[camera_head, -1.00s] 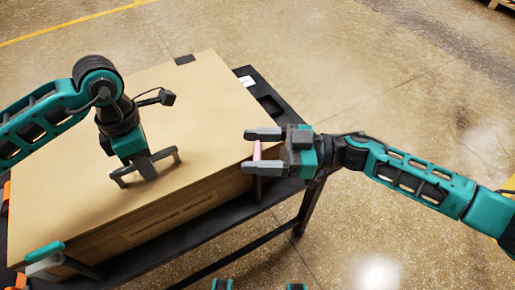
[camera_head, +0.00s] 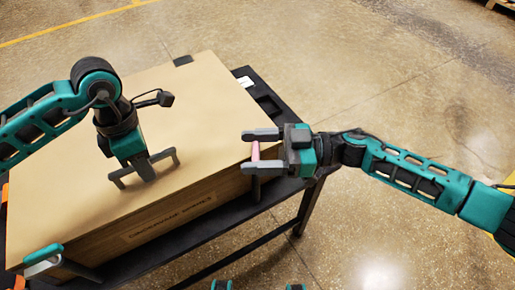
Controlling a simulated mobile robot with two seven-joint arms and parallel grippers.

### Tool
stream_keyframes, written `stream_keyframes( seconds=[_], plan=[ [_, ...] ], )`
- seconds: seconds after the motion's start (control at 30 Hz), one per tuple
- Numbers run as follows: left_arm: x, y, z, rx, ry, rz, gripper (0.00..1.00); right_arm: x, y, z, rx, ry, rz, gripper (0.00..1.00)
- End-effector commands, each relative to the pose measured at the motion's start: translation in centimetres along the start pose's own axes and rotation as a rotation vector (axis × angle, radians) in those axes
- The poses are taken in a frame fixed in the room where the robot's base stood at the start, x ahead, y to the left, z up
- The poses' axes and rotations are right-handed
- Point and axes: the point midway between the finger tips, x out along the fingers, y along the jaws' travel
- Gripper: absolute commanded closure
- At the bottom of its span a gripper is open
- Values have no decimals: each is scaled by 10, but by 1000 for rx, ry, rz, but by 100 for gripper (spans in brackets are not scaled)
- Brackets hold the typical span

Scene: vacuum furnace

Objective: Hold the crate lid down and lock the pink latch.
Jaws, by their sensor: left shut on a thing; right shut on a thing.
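The crate lid (camera_head: 90,140) is a broad tan panel lying flat on the wooden crate (camera_head: 200,205). The pink latch (camera_head: 256,152) is at the crate's right front corner. My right gripper (camera_head: 259,151) is shut on it, one finger above and one below in the picture. The fingers hide part of the latch and its seat, so I cannot tell whether it is locked.
A latch with a teal grip (camera_head: 43,254) is at the crate's front left corner. The concrete floor (camera_head: 400,90) to the right is clear.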

Motion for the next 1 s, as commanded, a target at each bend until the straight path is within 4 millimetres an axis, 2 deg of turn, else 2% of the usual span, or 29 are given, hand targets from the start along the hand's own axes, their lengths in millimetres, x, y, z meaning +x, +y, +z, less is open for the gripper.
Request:
stream_keyframes(
  seconds=[0.03, 0.6, 1.0],
  plan=[
    [4, 8, -2, -16, 2, 18, 100, 5, -8, 3, 5, 5, -36, 62],
    [4, 8, -1, -15, 1, 18, 100, 5, -7, 3, 5, 4, -385, 62],
    [4, 8, -1, -15, 1, 19, 100, 4, -8, 4, 7, 3, -517, 62]
  ],
)
